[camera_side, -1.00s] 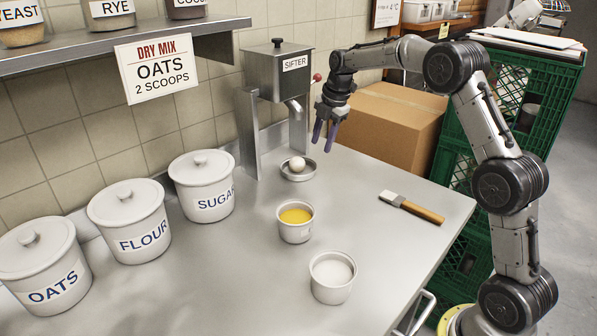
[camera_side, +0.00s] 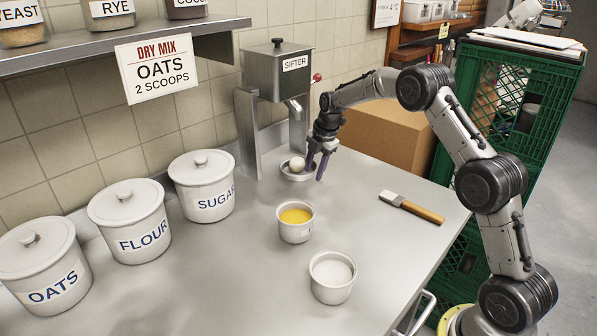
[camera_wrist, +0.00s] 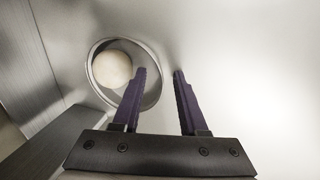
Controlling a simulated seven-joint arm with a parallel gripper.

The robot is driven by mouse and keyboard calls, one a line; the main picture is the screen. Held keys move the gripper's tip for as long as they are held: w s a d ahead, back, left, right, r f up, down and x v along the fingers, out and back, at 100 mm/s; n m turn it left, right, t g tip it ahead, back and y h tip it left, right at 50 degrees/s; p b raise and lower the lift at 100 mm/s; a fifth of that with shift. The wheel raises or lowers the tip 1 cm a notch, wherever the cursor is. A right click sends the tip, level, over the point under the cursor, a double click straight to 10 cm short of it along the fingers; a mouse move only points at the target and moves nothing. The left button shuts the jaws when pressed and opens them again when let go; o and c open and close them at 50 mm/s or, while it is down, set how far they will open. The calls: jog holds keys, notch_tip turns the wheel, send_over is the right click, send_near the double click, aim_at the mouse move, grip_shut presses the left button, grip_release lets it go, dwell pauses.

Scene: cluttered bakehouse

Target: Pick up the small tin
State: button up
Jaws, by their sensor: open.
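The small tin (camera_side: 293,178) is a shallow round metal dish. It stands on the steel counter under the sifter's spout, with a round pale ball or egg (camera_side: 297,164) inside. In the wrist view the tin (camera_wrist: 122,44) lies at upper left, with the pale ball (camera_wrist: 112,68) against its left side. My gripper (camera_side: 315,173) is open and empty, pointing down at the tin's right side. In the wrist view my gripper (camera_wrist: 160,70) has its left finger over the tin's interior and its right finger outside the rim. Whether either finger touches the tin cannot be told.
The sifter (camera_side: 280,75) and its legs stand close behind and left of the tin. A cup with yellow contents (camera_side: 295,232) and a cup with white contents (camera_side: 333,289) stand nearer. A scraper (camera_side: 412,207) lies to the right. A cardboard box (camera_side: 385,135) is behind my arm.

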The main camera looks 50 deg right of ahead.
grip_shut()
jog(key=shift+r, duration=0.1)
dwell(0.4)
